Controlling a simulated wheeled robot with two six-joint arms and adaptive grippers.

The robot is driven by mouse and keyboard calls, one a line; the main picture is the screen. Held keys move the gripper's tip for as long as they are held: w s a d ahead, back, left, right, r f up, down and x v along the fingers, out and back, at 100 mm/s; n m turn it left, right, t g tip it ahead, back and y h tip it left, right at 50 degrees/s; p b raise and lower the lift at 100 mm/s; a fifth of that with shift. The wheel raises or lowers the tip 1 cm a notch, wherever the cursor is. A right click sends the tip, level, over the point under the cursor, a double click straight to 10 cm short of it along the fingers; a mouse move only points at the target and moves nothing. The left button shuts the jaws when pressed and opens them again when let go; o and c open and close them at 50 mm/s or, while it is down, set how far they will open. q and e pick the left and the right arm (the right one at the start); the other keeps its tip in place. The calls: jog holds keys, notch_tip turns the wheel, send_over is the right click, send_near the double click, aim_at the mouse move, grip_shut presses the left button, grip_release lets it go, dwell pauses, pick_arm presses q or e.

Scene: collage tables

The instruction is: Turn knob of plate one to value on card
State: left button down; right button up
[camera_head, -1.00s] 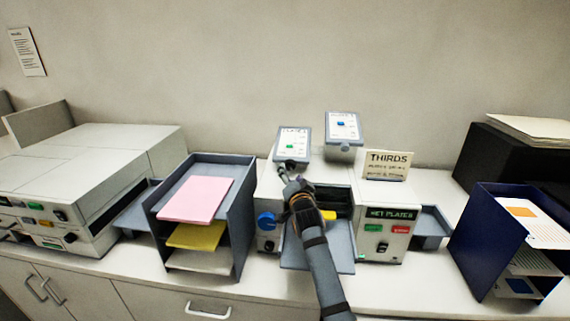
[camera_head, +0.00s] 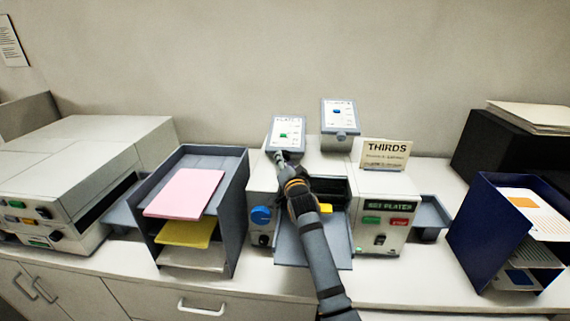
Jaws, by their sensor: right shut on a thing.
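The left of two raised panels, plate one (camera_head: 287,132), is a white face in a grey frame with a small green mark. My right gripper (camera_head: 281,157) is at its lower edge, shut on the knob there; the fingers hide the knob. The second plate (camera_head: 340,115) stands behind to the right, with a blue mark and its own grey knob (camera_head: 341,135) free below. The card (camera_head: 386,154) reads THIRDS in large letters; its smaller lines are too blurred to read. My left gripper is not in view.
Below are a blue dial (camera_head: 261,215), a panel with green and red buttons (camera_head: 390,220) and a grey tray (camera_head: 290,250) under my arm. A grey rack (camera_head: 238,205) with pink and yellow sheets stands left, a dark blue rack (camera_head: 478,240) right.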

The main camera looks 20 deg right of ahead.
jog(key=shift+r, duration=0.15)
jog(key=o, duration=1.2)
jog(key=shift+d, duration=0.1)
jog(key=shift+c, duration=0.2)
notch_tip(320, 180, up, 10)
